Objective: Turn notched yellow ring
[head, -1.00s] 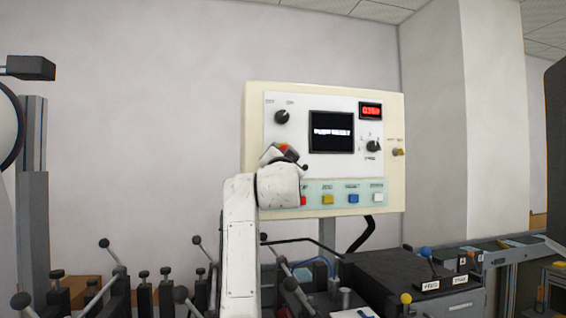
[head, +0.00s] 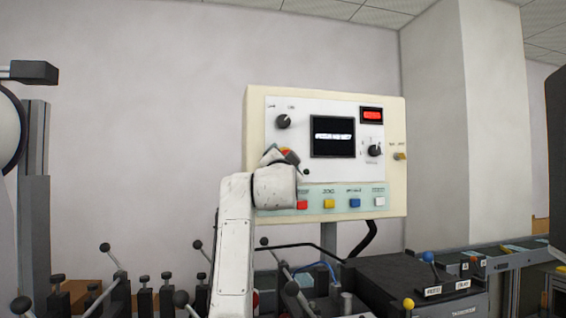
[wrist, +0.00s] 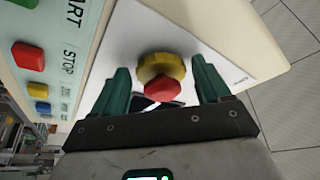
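The notched yellow ring (wrist: 155,64) sits around the base of a red mushroom button (wrist: 163,89) on the control panel's white face. My gripper (wrist: 163,74) is open in the wrist view. Its two green fingers stand left and right of the ring and button, with a visible gap on each side and nothing held. In the head view my white arm reaches up to the panel's lower left. The red button (head: 285,151) is only partly visible there, beside my wrist, and the fingers are mostly hidden.
The cream control panel (head: 395,190) carries a black knob (head: 283,121), a screen (head: 333,136) and a row of coloured buttons, including red (head: 302,204) and yellow (head: 329,203), close to my wrist. Several ball-topped levers stand below and left.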

